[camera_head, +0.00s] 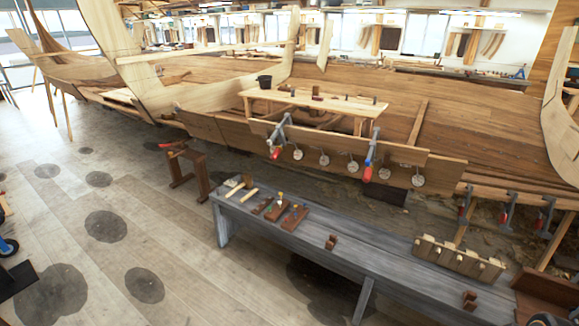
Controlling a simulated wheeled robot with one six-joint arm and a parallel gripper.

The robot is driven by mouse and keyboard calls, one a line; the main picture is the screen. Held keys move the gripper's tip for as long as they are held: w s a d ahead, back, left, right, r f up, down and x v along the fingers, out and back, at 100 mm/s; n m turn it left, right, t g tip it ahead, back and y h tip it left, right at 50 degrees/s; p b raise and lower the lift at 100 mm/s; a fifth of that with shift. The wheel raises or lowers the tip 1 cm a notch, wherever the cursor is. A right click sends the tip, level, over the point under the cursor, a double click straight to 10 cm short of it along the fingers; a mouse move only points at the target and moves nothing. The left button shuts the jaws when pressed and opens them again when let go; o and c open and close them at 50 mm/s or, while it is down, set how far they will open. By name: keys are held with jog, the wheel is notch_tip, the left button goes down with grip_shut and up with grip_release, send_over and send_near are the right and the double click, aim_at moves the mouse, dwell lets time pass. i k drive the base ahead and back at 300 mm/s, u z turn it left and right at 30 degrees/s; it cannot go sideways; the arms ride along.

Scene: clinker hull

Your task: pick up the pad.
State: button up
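I cannot tell for sure which thing is the pad. Small brown blocks sit on the long grey bench (300,250): one stepped block (331,242) near its middle and another (470,300) near its right end. Several round grey discs (324,160) hang in a row along the lower plank of the wooden hull (470,125). My gripper is not recognisable in the camera_head view. A dark shape is cut off at the bottom right edge, and I cannot tell what it is.
Mallets (236,188) and wooden planes (294,217) lie on the bench's left end. A pale notched rack (458,258) stands toward its right end. Clamps with red handles (370,155) grip the hull plank. A wooden trestle (186,168) stands left. The plank floor (70,205) at left is mostly clear.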

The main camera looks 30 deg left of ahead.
aim_at(426, 244)
jog(key=z, duration=0.05)
jog(key=k, duration=0.7)
jog(key=u, duration=1.15)
jog(key=i, duration=0.65)
jog(key=u, duration=0.95)
jog(key=i, duration=1.7)
jog(key=z, duration=1.05)
jog(key=i, duration=0.5)
jog(key=z, duration=0.5)
